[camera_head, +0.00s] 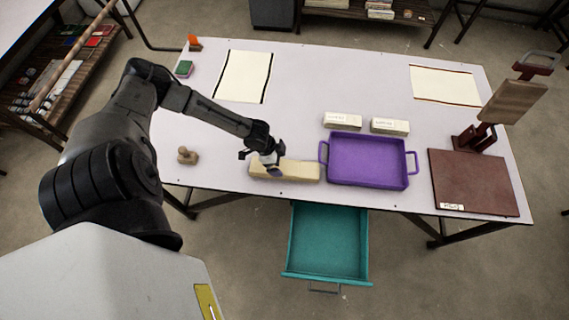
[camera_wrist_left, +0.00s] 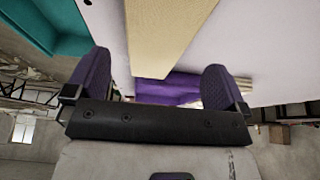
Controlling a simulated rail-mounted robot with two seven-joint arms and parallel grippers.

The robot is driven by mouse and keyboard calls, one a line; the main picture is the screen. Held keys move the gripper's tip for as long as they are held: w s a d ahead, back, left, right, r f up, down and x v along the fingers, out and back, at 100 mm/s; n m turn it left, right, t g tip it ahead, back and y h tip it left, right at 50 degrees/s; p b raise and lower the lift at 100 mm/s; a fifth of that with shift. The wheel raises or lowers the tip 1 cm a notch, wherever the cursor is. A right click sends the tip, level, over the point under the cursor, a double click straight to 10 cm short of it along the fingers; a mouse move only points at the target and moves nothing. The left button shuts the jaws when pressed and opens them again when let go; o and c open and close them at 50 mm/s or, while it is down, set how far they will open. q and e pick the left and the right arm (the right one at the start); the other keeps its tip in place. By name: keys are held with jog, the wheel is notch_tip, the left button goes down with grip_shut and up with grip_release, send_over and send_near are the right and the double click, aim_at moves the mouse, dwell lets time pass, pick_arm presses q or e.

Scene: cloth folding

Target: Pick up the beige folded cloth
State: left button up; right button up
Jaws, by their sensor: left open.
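The beige folded cloth (camera_head: 300,170) lies flat near the front edge of the white table, just left of the purple tray. My left gripper (camera_head: 270,164) is at the cloth's left end, and its fingers hide part of that end. In the left wrist view the cloth (camera_wrist_left: 165,35) runs between the two spread purple fingers of my left gripper (camera_wrist_left: 158,85). The fingers are open, with space on both sides of the cloth. I cannot tell whether either finger touches it. My right gripper is not in view.
The purple tray (camera_head: 368,161) stands right of the cloth, with two small boxes (camera_head: 342,122) behind it. An open teal drawer (camera_head: 328,243) juts out below the table's front edge. A wooden stamp (camera_head: 187,156) sits at left.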

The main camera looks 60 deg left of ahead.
aim_at(284, 167)
pick_arm(q)
jog(key=x, duration=0.5)
jog(key=shift+s+d+b, duration=0.15)
jog(key=shift+b, duration=0.2)
jog(key=shift+c, duration=0.5)
jog(key=c, duration=0.9)
jog(key=shift+r, duration=0.15)
jog(key=shift+c, duration=0.2)
